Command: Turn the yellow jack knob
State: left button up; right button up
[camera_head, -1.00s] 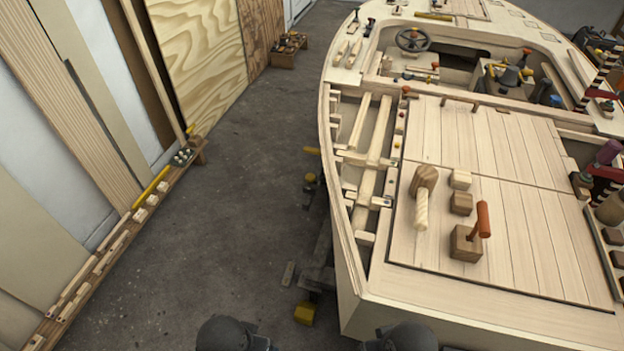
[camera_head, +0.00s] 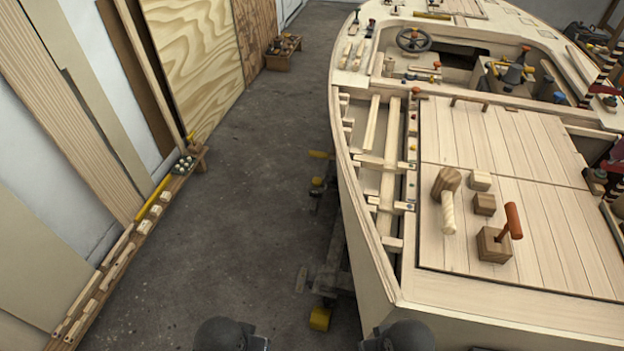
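A yellow block-like knob (camera_head: 320,319) sits low on the floor beside the hull, at the foot of a dark metal jack stand (camera_head: 331,278). A second yellow part (camera_head: 320,154), like a short bar or handle, sticks out from under the hull's left side farther back. I cannot tell for sure which of the two is the jack knob. Both are partly close against the hull's shadow, and the jack's inner parts are hidden under the hull. Neither gripper shows; only dark rounded parts of my own arms show at the bottom edge.
The plywood hull (camera_head: 362,240) fills the right side, with wooden blocks and a red-handled tool (camera_head: 495,242) on its deck. Grey floor (camera_head: 235,200) between is clear.

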aim_at(317, 181)
jog(key=i+j+z, duration=0.1)
jog(key=j, duration=0.2)
jog(key=i+j+z, duration=0.1)
jog(key=j, duration=0.25)
jog(key=i+j+z, duration=0.25)
jog(key=j, duration=0.4)
jog(key=i+j+z, duration=0.1)
jog(key=j, duration=0.3)
jog(key=i, duration=0.05)
